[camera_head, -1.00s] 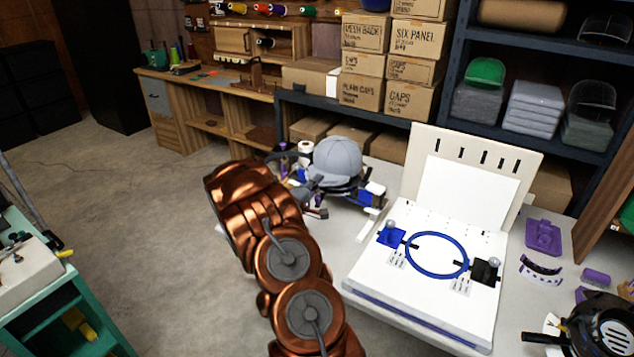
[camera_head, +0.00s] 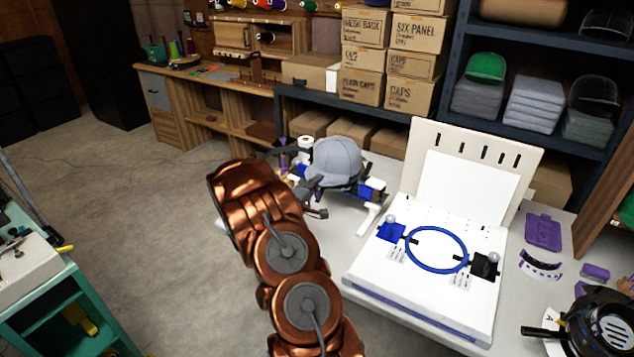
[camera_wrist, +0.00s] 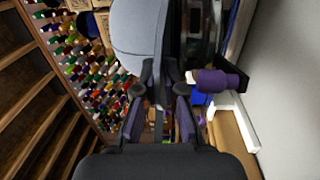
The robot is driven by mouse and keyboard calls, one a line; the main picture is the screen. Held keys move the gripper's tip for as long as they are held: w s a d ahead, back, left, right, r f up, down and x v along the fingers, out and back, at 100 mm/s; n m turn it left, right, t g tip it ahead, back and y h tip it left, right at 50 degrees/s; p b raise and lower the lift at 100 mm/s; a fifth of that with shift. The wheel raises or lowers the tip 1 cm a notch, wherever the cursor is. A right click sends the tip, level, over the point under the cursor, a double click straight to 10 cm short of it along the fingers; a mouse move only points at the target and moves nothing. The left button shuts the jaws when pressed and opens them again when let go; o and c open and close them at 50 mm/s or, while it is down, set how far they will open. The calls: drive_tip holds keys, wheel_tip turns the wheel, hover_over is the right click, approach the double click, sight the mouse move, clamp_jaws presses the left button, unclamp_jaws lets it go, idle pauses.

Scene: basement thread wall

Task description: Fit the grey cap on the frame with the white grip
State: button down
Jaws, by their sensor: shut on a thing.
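The grey cap (camera_head: 335,159) sits over a dark frame assembly on the table, left of the white board. It also shows at the top of the wrist view (camera_wrist: 138,28). My gripper (camera_head: 312,186) is at the cap's near left side. In the wrist view, my gripper's fingers (camera_wrist: 160,92) are closed on the cap's edge, likely its brim. Part of the frame (camera_wrist: 205,30) shows right of the cap there. A blue and white part (camera_head: 372,190) stands right of the cap. I cannot tell whether the cap is fully seated; my arm hides the lower left.
A white board with a blue hoop (camera_head: 437,250) fills the table's middle. Purple pieces (camera_head: 543,232) and a black round machine (camera_head: 600,325) lie at the right. Boxed caps (camera_head: 365,60) and shelves stand behind. In the wrist view, a purple cylinder (camera_wrist: 218,82) is close on the right.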

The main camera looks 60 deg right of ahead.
drive_tip(key=c, duration=1.2)
unclamp_jaws()
drive_tip(key=shift+a, duration=0.1)
drive_tip(key=a, duration=1.1)
drive_tip(key=shift+s+a+f, duration=0.25)
drive_tip(key=shift+a+f, duration=0.15)
drive_tip(key=shift+f, duration=0.05)
